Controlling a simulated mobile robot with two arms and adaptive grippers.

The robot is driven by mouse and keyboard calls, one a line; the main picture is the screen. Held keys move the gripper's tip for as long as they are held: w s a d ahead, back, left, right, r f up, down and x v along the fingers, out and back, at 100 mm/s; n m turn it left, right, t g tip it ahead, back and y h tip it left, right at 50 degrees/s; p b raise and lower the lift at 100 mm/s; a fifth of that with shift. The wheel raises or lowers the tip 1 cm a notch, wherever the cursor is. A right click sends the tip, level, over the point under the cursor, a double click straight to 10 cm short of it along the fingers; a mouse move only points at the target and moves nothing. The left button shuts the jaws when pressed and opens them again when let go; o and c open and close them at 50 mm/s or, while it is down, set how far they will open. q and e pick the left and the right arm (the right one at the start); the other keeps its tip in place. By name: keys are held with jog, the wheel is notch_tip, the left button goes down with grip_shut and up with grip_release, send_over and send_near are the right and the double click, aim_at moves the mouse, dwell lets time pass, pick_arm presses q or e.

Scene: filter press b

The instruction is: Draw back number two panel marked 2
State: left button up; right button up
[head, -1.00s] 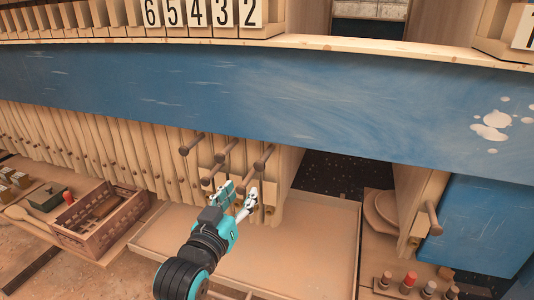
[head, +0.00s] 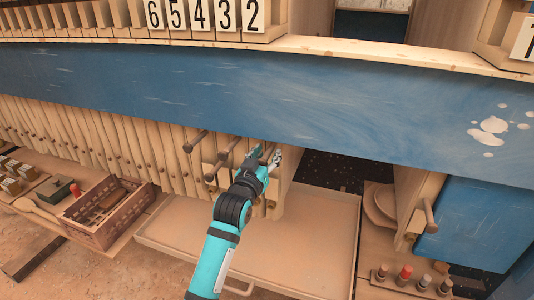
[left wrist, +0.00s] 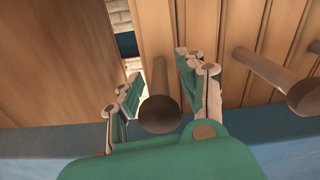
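The panel marked 2 (head: 251,18) is the rightmost of the numbered wooden panels. Below the blue beam, the right end of the stack (head: 289,178) stands beside a dark gap. My left gripper (head: 266,158) is at a round wooden peg handle at that end and hides most of it. In the left wrist view this peg (left wrist: 160,113) lies between the two fingers of my left gripper (left wrist: 158,90). The fingers are open, with space visible on both sides of the peg. My right gripper is not in view.
Other peg handles (head: 195,141) stick out just left of my gripper. The blue beam (head: 200,85) runs above it. A shallow tray (head: 320,270) lies below. A crate (head: 105,212) stands at the left, and another handle (head: 429,213) at the right.

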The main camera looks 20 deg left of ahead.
pick_arm(q)
jog(key=shift+c, duration=0.4)
grip_shut()
